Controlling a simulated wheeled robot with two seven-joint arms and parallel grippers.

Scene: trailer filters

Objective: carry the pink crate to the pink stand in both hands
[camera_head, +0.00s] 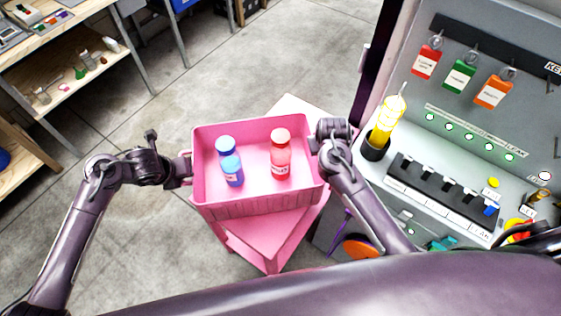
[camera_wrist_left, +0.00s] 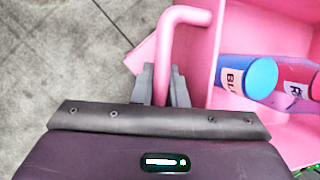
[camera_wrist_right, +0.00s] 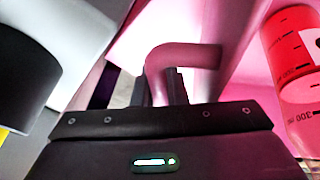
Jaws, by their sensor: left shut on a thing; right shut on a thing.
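The pink crate (camera_head: 258,207) is held between my two grippers and looks about level. My left gripper (camera_head: 184,169) is shut on the crate's left handle, a pink bar also seen in the left wrist view (camera_wrist_left: 180,50). My right gripper (camera_head: 318,146) is shut on the right handle, which shows in the right wrist view (camera_wrist_right: 175,62). The pink stand (camera_head: 268,242) is directly below the crate. I cannot tell whether the crate touches it.
A grey control panel (camera_head: 480,130) with hanging tags and a yellow tool in a black cup (camera_head: 374,148) stands close to my right arm. Wooden shelves (camera_head: 85,70) stand at the upper left. The grey floor left of the crate is clear.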

